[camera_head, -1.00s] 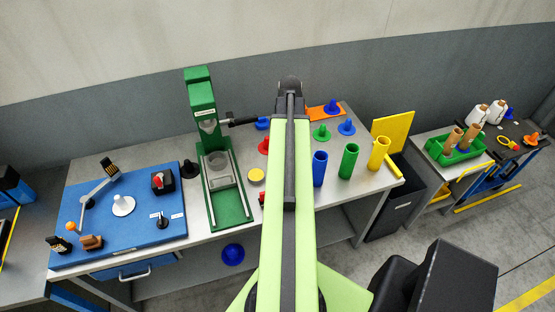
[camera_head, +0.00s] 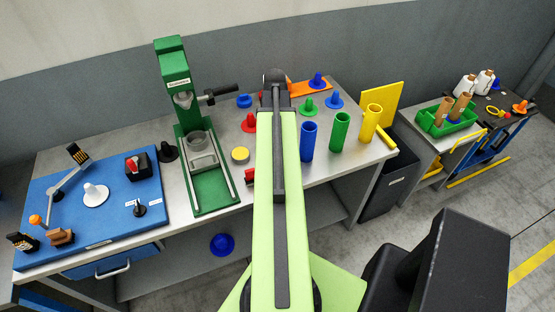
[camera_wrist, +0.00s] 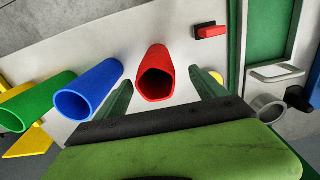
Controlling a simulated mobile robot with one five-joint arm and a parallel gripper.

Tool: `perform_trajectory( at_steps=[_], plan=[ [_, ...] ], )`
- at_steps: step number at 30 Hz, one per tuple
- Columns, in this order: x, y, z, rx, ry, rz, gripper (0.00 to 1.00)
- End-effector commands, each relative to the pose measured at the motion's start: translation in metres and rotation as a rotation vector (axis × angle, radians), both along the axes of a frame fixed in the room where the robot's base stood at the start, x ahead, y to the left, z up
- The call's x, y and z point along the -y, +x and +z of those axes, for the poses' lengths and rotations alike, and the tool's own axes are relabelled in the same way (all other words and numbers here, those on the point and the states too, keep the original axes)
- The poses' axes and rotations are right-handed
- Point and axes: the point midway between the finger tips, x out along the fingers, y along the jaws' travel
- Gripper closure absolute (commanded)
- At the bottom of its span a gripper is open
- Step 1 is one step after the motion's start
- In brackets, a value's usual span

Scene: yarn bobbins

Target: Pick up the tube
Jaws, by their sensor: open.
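A red tube (camera_wrist: 155,75) stands on the grey table, its open end facing the camera in the wrist view. My gripper (camera_wrist: 160,78) is open, with one green finger on each side of the tube and gaps between. The tube is hidden behind my arm in the head view. A blue tube (camera_head: 308,141) stands to the right of my arm, then a green tube (camera_head: 339,132) and a yellow tube (camera_head: 370,123). In the wrist view the blue tube (camera_wrist: 90,90) and green tube (camera_wrist: 35,100) lie left of my gripper.
A green press (camera_head: 190,125) stands left of my arm, with a yellow disc (camera_head: 240,154) nearby. A small red block (camera_wrist: 210,31) lies near the red tube. Several coloured cones stand at the back. A green crate (camera_head: 447,122) sits on another table at right.

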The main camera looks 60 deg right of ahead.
Motion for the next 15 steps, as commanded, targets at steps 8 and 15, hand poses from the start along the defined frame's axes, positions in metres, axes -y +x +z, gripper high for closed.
perform_trajectory(
  at_steps=[8,15],
  plan=[
    [0.001,-0.003,-0.020,0.000,0.000,0.000,0.19],
    [0.002,-0.006,-0.054,0.000,0.000,0.002,0.19]
  ],
)
